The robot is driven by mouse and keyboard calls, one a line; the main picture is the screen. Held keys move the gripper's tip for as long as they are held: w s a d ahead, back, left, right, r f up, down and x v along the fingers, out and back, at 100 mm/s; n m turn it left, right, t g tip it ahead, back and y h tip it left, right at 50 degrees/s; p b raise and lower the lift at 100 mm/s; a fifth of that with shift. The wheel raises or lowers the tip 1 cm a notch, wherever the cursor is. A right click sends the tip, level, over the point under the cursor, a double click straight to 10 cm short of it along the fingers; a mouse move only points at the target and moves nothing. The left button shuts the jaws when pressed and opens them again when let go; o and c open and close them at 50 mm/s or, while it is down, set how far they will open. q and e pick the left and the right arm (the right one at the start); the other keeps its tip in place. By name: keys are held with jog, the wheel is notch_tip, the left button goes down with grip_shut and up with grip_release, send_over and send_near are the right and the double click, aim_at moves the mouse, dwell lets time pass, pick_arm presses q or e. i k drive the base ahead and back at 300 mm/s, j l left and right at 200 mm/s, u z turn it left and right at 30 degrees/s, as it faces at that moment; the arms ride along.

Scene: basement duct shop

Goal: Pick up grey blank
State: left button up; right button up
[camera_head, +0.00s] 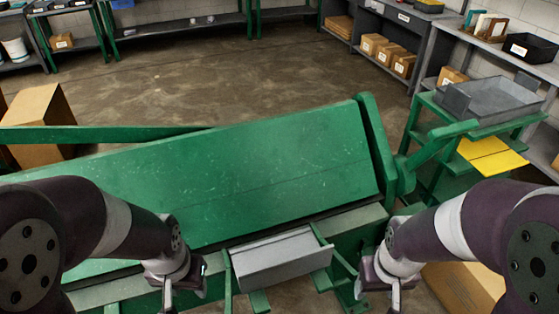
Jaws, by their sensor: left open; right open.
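A light grey piece, which looks like the grey blank (280,258), rests on green supports at the front of a green machine (240,180), at the lower middle of the head view. It has a broad flat face and a narrower upper strip. My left gripper (184,296) is open and empty to the left of the grey piece. My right gripper (380,298) is open and empty to its right. Both are apart from it, and their fingertips are partly cut off by the lower picture edge.
A green cart (425,100) at the right holds a grey tray (495,98) and a yellow sheet (490,155). Cardboard boxes stand at the left (40,115) and lower right (465,288). Shelves line the back and right. The floor (220,80) behind the machine is clear.

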aim_at(249, 257)
jog(key=i+j+z, duration=0.15)
jog(key=j+z, duration=0.75)
jog(key=j, duration=0.15)
jog(key=z, duration=1.25)
